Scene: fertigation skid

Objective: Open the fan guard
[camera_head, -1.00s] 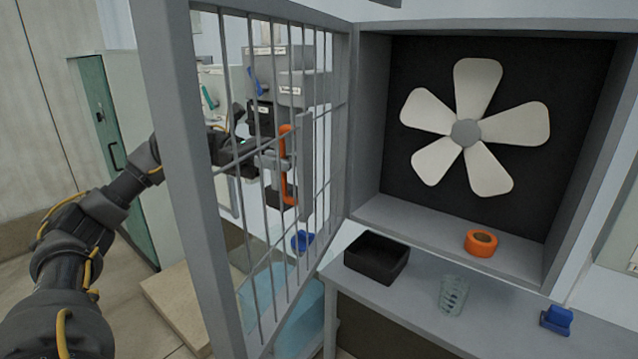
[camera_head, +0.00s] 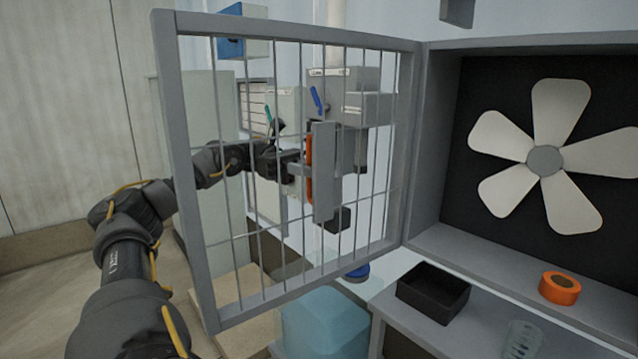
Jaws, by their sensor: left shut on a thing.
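The fan guard (camera_head: 190,200) is a grey barred frame hinged at its right side, standing swung open to the left of the fan housing. The white five-bladed fan (camera_head: 545,160) shows uncovered against a black back panel. An orange handle (camera_head: 309,168) is on the far side of the guard, partly hidden by a grey plate (camera_head: 324,172). My left gripper (camera_head: 299,169) is shut on the orange handle, seen through the bars. Its fingertips are partly hidden by the bars and plate. My right gripper is not in view.
An orange ring (camera_head: 560,288) sits on the housing's lower ledge. A black open tray (camera_head: 433,291) and a clear ribbed cup (camera_head: 522,340) stand on the grey shelf below. A light-blue translucent tank (camera_head: 325,325) is under the guard. Grey boxes stand behind it.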

